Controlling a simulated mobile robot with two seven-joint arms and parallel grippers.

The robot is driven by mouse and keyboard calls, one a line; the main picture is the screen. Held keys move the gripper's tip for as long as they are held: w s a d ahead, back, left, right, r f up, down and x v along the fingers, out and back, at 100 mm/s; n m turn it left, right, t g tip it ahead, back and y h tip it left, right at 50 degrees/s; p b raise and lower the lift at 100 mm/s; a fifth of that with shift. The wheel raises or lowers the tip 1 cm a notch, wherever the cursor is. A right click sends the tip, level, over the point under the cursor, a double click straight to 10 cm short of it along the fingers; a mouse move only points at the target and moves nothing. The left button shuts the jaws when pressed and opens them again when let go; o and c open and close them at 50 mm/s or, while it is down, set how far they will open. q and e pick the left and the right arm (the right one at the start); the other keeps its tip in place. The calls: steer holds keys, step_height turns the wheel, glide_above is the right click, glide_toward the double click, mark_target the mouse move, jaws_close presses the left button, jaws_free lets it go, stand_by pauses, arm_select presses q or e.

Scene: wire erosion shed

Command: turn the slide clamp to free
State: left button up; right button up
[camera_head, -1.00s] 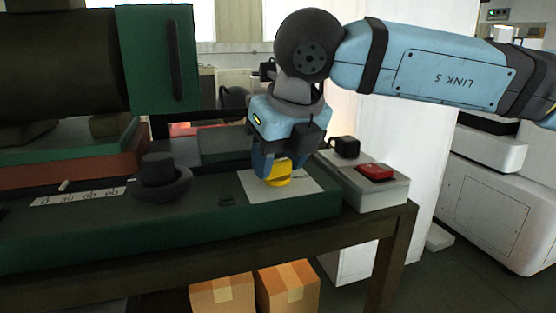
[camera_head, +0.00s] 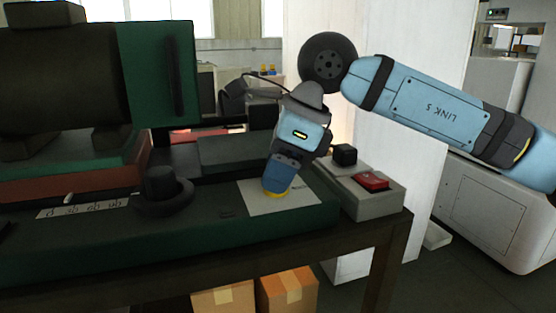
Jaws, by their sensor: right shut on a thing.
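The slide clamp appears to be the yellow piece (camera_head: 274,195) on the pale plate (camera_head: 298,200) at the right end of the dark green bench bed. Only a thin yellow edge shows below my right gripper's fingers, and the rest is hidden. My right gripper (camera_head: 277,188) comes down from above, leans so that its tip points down and left, and is shut on the yellow piece. Whether the clamp has turned cannot be made out. My left gripper is not in view.
A dark round knob (camera_head: 163,188) stands left of the plate beside a marked strip (camera_head: 84,207). A grey box with a red button (camera_head: 371,180) and a black block (camera_head: 344,154) are close on the right. Cardboard boxes (camera_head: 288,290) lie under the bench.

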steer(key=shift+r+n+g+p, duration=0.15)
steer(key=shift+n+g+p, duration=0.35)
steer(key=shift+n, duration=0.7)
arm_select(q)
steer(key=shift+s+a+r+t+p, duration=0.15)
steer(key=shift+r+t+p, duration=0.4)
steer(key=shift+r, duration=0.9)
arm_select(e)
steer(key=shift+w+n+g, duration=0.1)
steer(key=shift+n+g, duration=0.3)
steer(key=shift+n, duration=0.6)
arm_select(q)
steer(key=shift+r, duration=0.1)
arm_select(e)
steer(key=o, duration=0.9)
